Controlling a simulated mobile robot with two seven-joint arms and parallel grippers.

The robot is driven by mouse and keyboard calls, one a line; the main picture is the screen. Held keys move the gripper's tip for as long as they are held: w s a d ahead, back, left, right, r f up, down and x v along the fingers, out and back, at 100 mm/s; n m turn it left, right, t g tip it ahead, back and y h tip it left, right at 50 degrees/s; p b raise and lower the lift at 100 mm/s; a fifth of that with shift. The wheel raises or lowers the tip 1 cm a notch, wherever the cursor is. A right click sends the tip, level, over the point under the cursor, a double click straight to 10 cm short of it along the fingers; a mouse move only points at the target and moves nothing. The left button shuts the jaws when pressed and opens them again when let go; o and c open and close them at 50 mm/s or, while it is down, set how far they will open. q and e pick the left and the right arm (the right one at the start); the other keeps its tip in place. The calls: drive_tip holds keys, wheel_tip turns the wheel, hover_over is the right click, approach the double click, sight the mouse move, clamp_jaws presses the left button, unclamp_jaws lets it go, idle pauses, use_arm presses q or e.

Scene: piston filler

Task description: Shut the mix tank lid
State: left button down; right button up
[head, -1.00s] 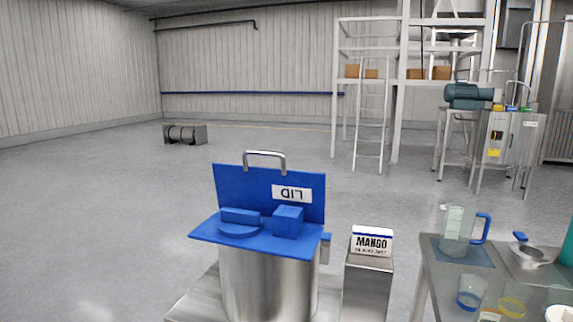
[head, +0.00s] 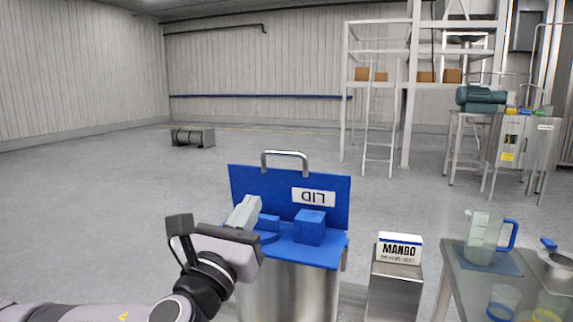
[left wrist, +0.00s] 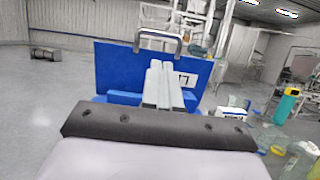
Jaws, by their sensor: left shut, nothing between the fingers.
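The mix tank (head: 290,292) is a steel cylinder with a blue top. Its blue lid (head: 265,183) stands upright at the back of the top, with a metal handle (head: 285,156) on its upper edge and an upside-down LID label. The lid also shows in the left wrist view (left wrist: 112,68). My left gripper (head: 246,208) is shut and empty, in front of the left part of the lid in the head view. In the left wrist view its fingertips (left wrist: 163,66) overlap the lid just below the handle; I cannot tell whether they touch. My right gripper is not in view.
A MANGO sign (head: 400,248) tops a steel box right of the tank. A table (head: 455,275) at the right holds a measuring jug (head: 483,240) and several cups. Open floor lies behind and left of the tank.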

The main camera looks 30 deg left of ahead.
sight(282, 155)
use_arm(q)
drive_tip(key=p+x, duration=0.3)
drive_tip(key=x, duration=0.9)
drive_tip(key=shift+w+a+r, duration=0.15)
drive_tip(key=shift+w, duration=0.35)
